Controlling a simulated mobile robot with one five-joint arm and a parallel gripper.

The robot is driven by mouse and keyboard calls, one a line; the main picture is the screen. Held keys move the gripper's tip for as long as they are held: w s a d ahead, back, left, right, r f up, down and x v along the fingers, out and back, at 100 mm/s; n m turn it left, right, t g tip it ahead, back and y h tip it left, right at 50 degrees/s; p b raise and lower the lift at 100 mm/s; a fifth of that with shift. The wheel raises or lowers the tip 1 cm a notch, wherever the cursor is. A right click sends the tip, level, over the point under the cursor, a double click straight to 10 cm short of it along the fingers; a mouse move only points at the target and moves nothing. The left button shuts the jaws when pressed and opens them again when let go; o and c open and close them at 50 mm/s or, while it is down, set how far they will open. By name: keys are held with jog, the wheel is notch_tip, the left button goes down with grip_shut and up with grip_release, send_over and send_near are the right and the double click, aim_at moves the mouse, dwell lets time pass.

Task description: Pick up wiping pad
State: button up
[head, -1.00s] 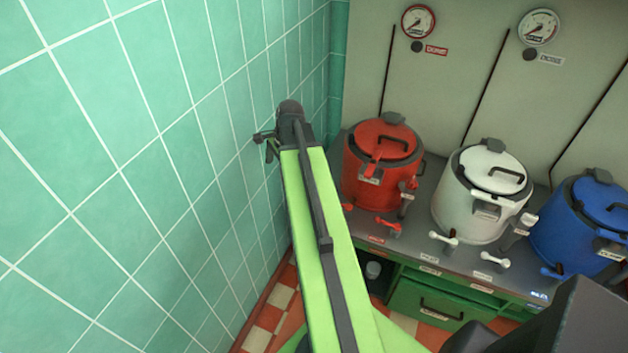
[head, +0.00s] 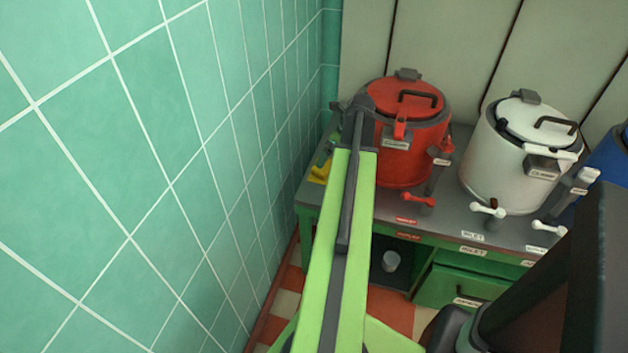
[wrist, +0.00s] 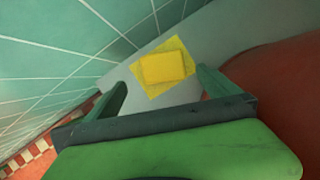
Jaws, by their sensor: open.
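The yellow wiping pad (wrist: 166,67) lies on a flatter, paler yellow square on the grey counter, shown in the wrist view just beyond my gripper (wrist: 163,86). My gripper is open and empty, with one finger to the left of the pad and the other close to its right. Whether a finger touches the yellow square I cannot tell. In the head view a bit of yellow (head: 319,172) shows at the counter's left end, partly hidden by my arm and gripper.
The green tiled wall (head: 190,180) stands close on the left. A red kettle (head: 408,150) stands close to the right of the pad. A white kettle (head: 508,170) and a blue kettle (head: 607,155) are further right.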

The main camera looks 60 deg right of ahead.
aim_at(326, 166)
jog(key=b+x, duration=0.2)
jog(key=x, duration=0.1)
jog(key=shift+d+f, duration=0.1)
jog(key=shift+d, duration=0.15)
jog(key=b+x, duration=0.5)
jog(key=shift+s+f, duration=0.15)
jog(key=shift+f, duration=0.05)
jog(key=shift+a+r, duration=0.1)
jog(key=shift+r, duration=0.05)
jog(key=c, duration=1.4)
notch_tip(326, 166, up, 10)
jog(key=p, duration=1)
